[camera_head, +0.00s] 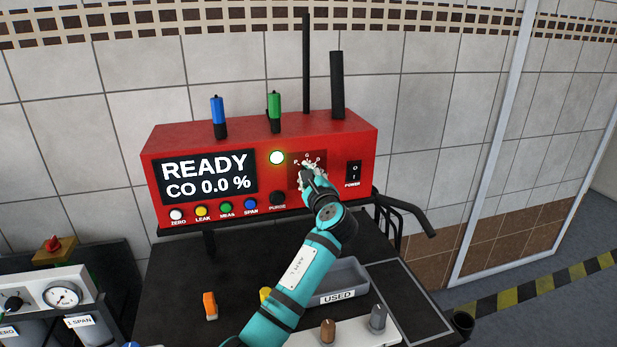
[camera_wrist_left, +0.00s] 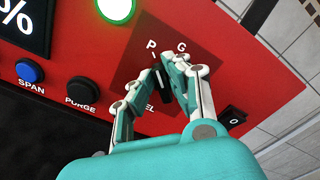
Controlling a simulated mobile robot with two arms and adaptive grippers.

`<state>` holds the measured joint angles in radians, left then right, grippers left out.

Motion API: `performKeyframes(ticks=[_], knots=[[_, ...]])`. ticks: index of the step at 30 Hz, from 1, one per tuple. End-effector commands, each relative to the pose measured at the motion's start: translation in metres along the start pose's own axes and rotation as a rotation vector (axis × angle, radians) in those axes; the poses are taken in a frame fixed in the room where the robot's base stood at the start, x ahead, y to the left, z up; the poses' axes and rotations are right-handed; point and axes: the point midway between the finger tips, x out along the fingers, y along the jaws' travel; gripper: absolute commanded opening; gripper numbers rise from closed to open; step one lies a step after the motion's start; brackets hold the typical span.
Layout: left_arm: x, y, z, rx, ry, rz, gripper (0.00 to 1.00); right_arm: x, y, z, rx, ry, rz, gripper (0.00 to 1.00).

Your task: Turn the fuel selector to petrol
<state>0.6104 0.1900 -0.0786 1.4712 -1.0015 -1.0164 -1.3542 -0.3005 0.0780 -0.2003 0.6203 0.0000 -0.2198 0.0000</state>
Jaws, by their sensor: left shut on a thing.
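The fuel selector is a black knob (camera_wrist_left: 164,78) on a dark red square of the analyser's red front panel. In the left wrist view the letters P and G stand above it, and part of a word ending in EL shows below. My left gripper (camera_wrist_left: 159,85) is shut on the knob, one finger on each side. In the head view my left gripper (camera_head: 308,172) covers the selector. The fingers hide much of the knob, so I cannot tell exactly which mark it points to. My right gripper is not in view.
The red analyser (camera_head: 360,145) shows READY and CO 0.0 % on its display (camera_head: 208,177). A lit round lamp (camera_head: 277,158) is left of the selector, the power switch (camera_head: 353,172) right. A grey USED tray (camera_head: 345,280) lies below my arm.

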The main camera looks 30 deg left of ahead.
Motion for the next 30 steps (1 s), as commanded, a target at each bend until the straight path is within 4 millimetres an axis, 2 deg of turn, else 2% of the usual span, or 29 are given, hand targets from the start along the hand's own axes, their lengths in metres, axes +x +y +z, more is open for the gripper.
performKeyframes(ticks=[7, 21, 22, 24, 27, 30], knots=[[-0.0001, 0.002, -0.0009, -0.066, 0.001, 0.003, 0.0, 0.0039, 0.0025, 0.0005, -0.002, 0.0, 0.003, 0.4], [-0.0001, 0.0021, -0.001, -0.079, 0.002, 0.003, 0.0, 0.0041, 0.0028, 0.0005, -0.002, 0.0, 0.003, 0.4], [-0.0001, 0.0021, -0.001, -0.079, 0.002, 0.003, 0.16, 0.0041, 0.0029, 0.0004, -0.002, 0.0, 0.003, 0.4], [-0.0001, 0.002, -0.0009, -0.078, 0.002, 0.003, 0.25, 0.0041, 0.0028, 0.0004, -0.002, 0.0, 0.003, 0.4], [-0.0001, 0.0018, -0.0008, -0.078, 0.001, 0.003, 0.36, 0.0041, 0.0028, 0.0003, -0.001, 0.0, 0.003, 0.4], [0.0, 0.0015, -0.0005, -0.078, 0.001, 0.002, 0.36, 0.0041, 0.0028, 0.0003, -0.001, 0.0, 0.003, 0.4]])
